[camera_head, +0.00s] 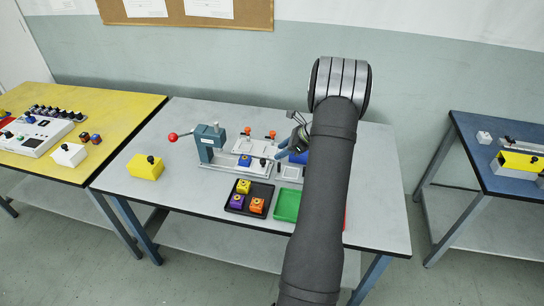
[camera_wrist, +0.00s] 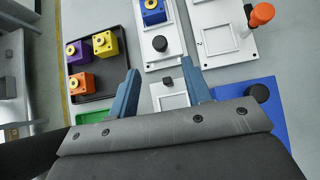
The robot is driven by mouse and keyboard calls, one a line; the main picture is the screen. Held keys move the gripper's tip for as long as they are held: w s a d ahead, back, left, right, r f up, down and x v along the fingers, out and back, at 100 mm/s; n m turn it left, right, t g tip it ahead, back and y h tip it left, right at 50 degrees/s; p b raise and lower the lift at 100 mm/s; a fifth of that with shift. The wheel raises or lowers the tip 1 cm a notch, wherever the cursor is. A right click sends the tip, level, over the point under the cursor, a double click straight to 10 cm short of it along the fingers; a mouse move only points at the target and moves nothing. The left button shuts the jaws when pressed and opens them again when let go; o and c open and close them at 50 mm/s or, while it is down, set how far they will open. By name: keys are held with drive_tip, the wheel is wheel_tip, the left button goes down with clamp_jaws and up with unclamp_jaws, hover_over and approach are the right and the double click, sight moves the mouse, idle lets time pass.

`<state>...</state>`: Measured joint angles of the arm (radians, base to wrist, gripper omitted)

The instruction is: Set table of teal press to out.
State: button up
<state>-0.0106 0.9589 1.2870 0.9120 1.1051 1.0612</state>
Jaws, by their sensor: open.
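The teal press (camera_head: 208,143) stands on the grey table with a red ball handle at its left. Its pale sliding table (camera_head: 233,165) extends to the right of the press column, carrying a blue block (camera_head: 244,160) and a black knob (camera_head: 262,162). In the wrist view the sliding table (camera_wrist: 148,58) runs down from the top, with the blue block (camera_wrist: 152,13) above the black knob (camera_wrist: 160,43). My gripper (camera_head: 282,152) is open and empty, right of the knob. In the wrist view my gripper's fingertips (camera_wrist: 160,67) lie either side of the line below the knob, without visible contact.
A black tray (camera_head: 235,209) with yellow, purple and orange blocks and a green tray (camera_head: 288,205) lie in front. A white fixture (camera_wrist: 210,43) with an orange clamp (camera_wrist: 262,14) and a blue panel (camera_wrist: 262,118) are close by. A yellow box (camera_head: 145,170) stands left.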

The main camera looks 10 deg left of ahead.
sight(263, 160)
drive_tip(key=v, duration=0.9)
drive_tip(key=shift+d+r, duration=0.15)
drive_tip(key=x, duration=1.7)
drive_tip(key=shift+a+f, duration=0.2)
drive_tip(key=shift+a, duration=0.25)
drive_tip(key=shift+r, duration=0.1)
